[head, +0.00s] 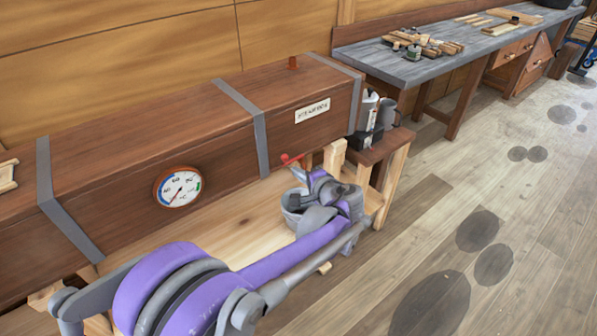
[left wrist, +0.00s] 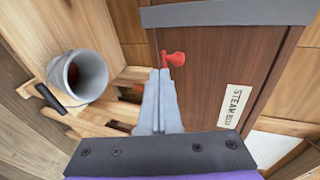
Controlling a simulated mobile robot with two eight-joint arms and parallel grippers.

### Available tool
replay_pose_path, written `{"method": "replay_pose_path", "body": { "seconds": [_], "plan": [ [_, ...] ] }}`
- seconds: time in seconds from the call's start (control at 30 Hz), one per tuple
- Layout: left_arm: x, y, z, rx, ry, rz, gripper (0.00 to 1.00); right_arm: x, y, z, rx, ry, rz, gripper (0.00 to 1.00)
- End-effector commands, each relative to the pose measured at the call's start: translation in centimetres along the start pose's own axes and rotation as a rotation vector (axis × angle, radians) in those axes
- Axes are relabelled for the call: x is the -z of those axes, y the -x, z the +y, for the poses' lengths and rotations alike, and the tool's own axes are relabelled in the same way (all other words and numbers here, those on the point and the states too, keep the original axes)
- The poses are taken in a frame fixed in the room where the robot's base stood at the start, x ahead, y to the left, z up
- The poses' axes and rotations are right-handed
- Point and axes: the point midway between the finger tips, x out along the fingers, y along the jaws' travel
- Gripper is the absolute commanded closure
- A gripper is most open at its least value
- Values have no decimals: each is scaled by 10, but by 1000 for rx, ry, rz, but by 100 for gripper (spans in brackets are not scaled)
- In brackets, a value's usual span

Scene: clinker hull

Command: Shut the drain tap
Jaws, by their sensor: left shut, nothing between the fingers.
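The drain tap, with a red handle (head: 290,158), sticks out low on the front of the long wooden steam box (head: 110,150). The red handle also shows in the left wrist view (left wrist: 176,58), just beyond and slightly right of my fingertips. My left gripper (head: 299,172) is shut and empty, close beside the tap. In the left wrist view its fingers (left wrist: 160,72) are together; I cannot tell whether they touch the handle. My wrist hides part of the area below the tap in the head view. My right gripper is not in view.
A grey bucket (left wrist: 82,76) stands below the tap, partly hidden behind my arm in the head view. A round gauge (head: 179,188) sits on the box front. A small side table (head: 386,147) holds jugs. A long workbench (head: 440,67) stands beyond; the floor at right is clear.

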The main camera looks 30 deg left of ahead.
Motion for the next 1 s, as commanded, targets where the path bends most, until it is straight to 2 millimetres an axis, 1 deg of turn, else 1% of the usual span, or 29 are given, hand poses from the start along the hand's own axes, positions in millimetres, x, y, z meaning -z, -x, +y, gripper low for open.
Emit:
{"method": "replay_pose_path", "body": {
  "seconds": [0.03,0.07,0.1,0.2,0.3,0.43,0.6,0.77,0.83,0.87,0.93,0.97,1.0],
  "plan": [
    [-1,0,2,0,0,0,100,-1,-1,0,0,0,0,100],
    [0,6,2,0,-1,2,100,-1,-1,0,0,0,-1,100],
    [-1,19,1,0,-2,5,100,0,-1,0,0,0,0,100],
    [-2,44,2,-1,-2,5,100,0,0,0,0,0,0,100],
    [-3,64,1,-1,-1,4,100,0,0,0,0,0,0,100],
    [-5,85,1,0,-1,3,100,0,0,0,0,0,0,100],
    [-6,98,1,0,0,1,100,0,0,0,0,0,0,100],
    [-7,100,1,-1,1,-1,100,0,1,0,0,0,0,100],
    [-12,101,2,-19,7,-1,100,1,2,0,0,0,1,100],
    [-16,101,3,-35,13,-1,100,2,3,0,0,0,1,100],
    [-32,103,8,-99,38,-3,100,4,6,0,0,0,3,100],
    [-41,104,12,-137,53,-3,100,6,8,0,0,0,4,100],
    [-54,108,18,-198,80,-1,100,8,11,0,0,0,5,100]
  ]
}}
